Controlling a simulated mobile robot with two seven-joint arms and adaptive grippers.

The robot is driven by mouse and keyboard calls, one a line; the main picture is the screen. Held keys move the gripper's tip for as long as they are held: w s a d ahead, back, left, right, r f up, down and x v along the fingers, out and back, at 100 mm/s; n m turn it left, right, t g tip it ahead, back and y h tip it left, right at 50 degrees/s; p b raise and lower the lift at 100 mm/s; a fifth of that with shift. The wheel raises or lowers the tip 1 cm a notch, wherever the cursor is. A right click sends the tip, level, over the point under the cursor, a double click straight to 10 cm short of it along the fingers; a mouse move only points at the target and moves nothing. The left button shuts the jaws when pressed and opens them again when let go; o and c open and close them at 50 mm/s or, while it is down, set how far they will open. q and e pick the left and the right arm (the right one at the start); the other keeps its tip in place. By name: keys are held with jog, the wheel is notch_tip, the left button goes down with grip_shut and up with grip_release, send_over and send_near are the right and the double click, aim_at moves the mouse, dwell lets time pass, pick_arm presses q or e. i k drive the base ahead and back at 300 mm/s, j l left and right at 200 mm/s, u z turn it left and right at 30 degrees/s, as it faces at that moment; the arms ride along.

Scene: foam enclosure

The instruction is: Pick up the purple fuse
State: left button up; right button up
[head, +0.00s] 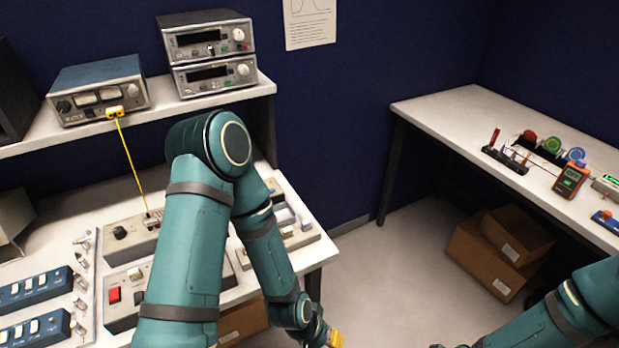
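A black fuse rack (507,160) stands on the right-hand table with several small upright fuses in it. One of them, a thin purple fuse (506,147), shows near its middle, beside a taller red one; it is very small in this view. My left arm crosses the middle of the view, and its gripper (335,340) is at the bottom edge, mostly cut off, with a yellow part showing. My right arm comes in at the lower right; only a dark sliver at the bottom edge may be its gripper. Both are far from the rack.
The right table (450,115) also holds red, green and blue spools (551,145), an orange meter (570,179) and a blue item (606,219). Cardboard boxes (500,250) lie under it. The left bench has panels and instruments. Open floor (385,275) lies between them.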

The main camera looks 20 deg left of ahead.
aim_at(306, 226)
jog(key=u, duration=0.95)
